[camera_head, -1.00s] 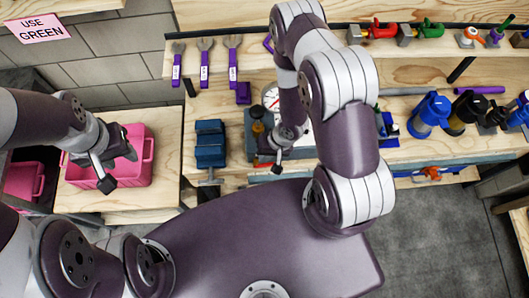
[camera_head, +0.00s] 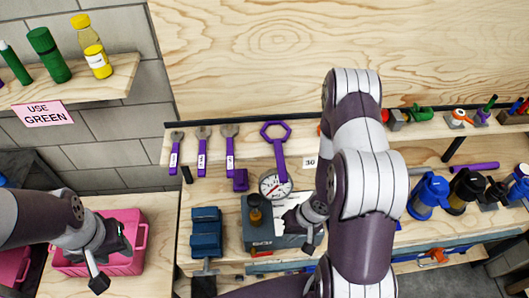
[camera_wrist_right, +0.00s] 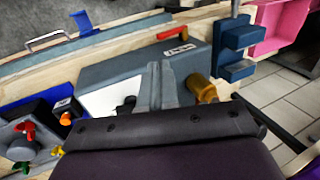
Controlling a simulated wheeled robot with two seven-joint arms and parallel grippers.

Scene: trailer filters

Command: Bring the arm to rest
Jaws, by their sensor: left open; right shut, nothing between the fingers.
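My left gripper (camera_head: 112,246) hangs open over the pink bin (camera_head: 140,240) at the left, with nothing seen in it. My right arm comes down in front of the bench, a little right of the middle. My right gripper (camera_head: 290,218) is shut and empty, in front of the grey box with the round gauge (camera_head: 275,184). In the right wrist view the closed fingers (camera_wrist_right: 160,85) lie over the grey box (camera_wrist_right: 190,65). I cannot tell whether they touch it.
A blue vise (camera_head: 206,232) stands left of the grey box. Several purple wrenches (camera_head: 230,150) hang behind. Blue and black filter housings (camera_head: 428,195) stand at the right. A shelf (camera_head: 110,85) holds bottles above a "USE GREEN" sign (camera_head: 44,113).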

